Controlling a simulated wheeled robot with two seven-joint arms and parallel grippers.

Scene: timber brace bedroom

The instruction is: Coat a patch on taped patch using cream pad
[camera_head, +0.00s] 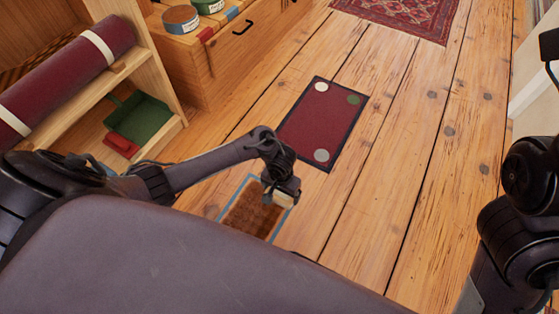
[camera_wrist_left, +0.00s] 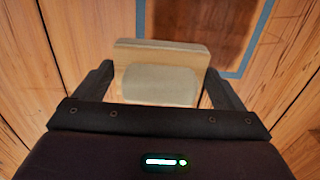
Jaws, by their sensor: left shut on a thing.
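The taped patch is a rectangle of blue tape (camera_head: 219,206) on the plank floor, with a dark brown, coated-looking area (camera_head: 247,218) inside it. My body hides its near edge in the head view. My left gripper (camera_head: 281,190) is shut on the cream pad (camera_head: 284,200), over the patch's right side. In the left wrist view the cream pad (camera_wrist_left: 160,84) sits between the two fingers of my left gripper (camera_wrist_left: 158,90). The brown area (camera_wrist_left: 195,20) and blue tape (camera_wrist_left: 262,20) lie beyond it. I cannot tell whether the pad touches the floor. My right gripper is out of view.
A dark red mat (camera_head: 313,122) with several round discs lies beyond the patch. A wooden chest (camera_head: 225,65) with tins stands behind. A shelf (camera_head: 150,75) at left holds a maroon roll (camera_head: 70,75) and a green tray (camera_head: 140,119). The floor to the right is clear.

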